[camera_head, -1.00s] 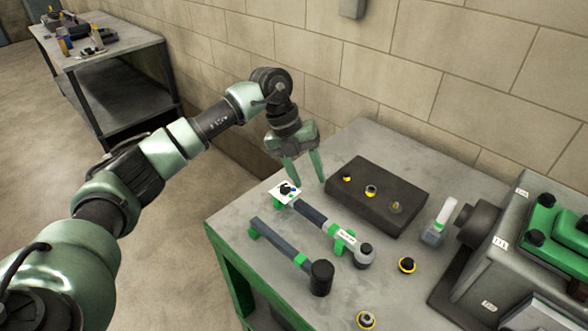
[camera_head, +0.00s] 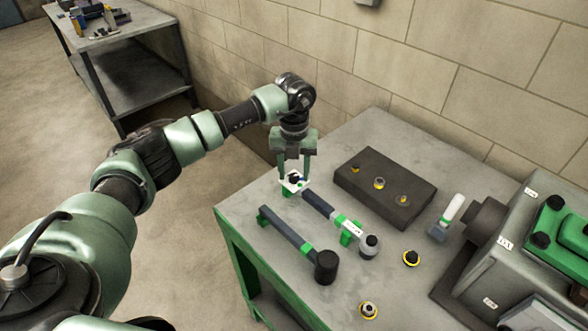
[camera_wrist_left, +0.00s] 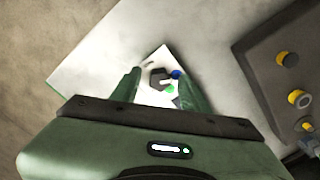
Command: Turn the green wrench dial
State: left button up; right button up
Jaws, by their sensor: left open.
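The dial knob (camera_wrist_left: 158,78) also shows in the left wrist view, between the fingers. My left gripper (camera_head: 295,174) points down over the plate, open, with one finger on each side of the knob. I cannot tell whether the fingers touch it. My right gripper is out of view.
A second wrench (camera_head: 287,232) lies alongside, nearer the bench's front edge. A dark block (camera_head: 385,188) with yellow-ringed fittings lies to the right.

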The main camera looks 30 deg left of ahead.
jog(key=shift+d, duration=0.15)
pick_arm(q)
grip_shut()
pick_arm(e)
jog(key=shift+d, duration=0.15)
